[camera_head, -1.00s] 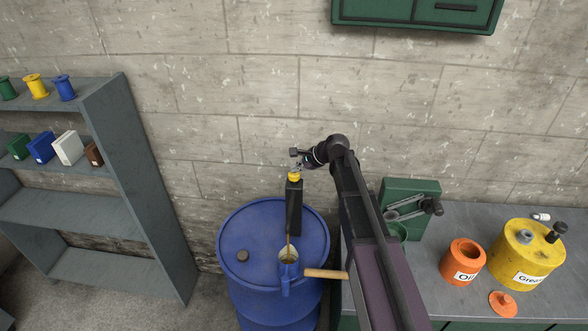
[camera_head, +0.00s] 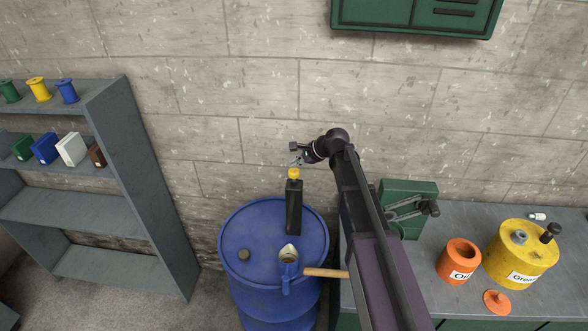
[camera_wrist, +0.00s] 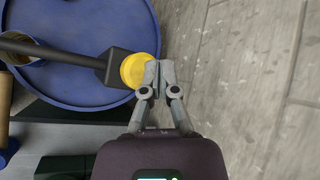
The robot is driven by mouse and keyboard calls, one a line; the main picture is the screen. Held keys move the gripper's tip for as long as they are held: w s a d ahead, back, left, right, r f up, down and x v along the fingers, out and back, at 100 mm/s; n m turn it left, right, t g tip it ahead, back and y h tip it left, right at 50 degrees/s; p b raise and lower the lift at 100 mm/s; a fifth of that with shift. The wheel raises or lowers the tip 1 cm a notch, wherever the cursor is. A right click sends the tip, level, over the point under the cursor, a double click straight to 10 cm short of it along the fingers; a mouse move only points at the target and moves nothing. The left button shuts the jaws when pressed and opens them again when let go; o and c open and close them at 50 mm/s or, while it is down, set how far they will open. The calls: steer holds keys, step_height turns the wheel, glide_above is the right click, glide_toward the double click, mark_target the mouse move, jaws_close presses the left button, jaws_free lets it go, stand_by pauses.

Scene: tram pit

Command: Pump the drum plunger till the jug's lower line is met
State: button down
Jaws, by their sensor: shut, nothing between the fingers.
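The blue drum (camera_head: 240,222) stands against the wall with a black pump (camera_head: 294,210) upright on it. The pump's yellow plunger knob (camera_head: 293,174) sits just above the pump body; it also shows in the wrist view (camera_wrist: 137,70). The jug (camera_head: 289,256), with a blue handle, stands on the drum top in front of the pump, under its spout. Its lines and liquid level cannot be made out. No stream shows from the spout. My gripper (camera_head: 295,161) is shut and empty, just above the knob. In the wrist view its fingertips (camera_wrist: 157,76) overlap the knob's edge; contact is unclear.
A wooden handle (camera_head: 325,273) juts from the bench beside the jug. The bench at right holds an orange oil can (camera_head: 457,262), a yellow grease can (camera_head: 515,258) and a green box (camera_head: 410,198). Grey shelves (camera_head: 150,190) stand at left. A green cabinet (camera_head: 415,14) hangs above.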

mark_target(296, 170)
stand_by(0.3)
step_height(296, 170, up, 5)
steer(key=p, duration=0.5)
stand_by(0.9)
steer(key=s+d+f+n+g+h+b, duration=0.3)
steer(key=s+d+f+n+h+b, duration=0.5)
steer(key=s+d+f+n+b, duration=0.5)
steer(key=s+d+f+b, duration=0.6)
steer(key=s+d+f, duration=0.3)
steer(key=s+f, duration=0.3)
steer(key=shift+s+d+f+h+b, duration=0.15)
steer(key=shift+s+h+b, duration=0.15)
steer(key=shift+s, duration=0.2)
stand_by(1.2)
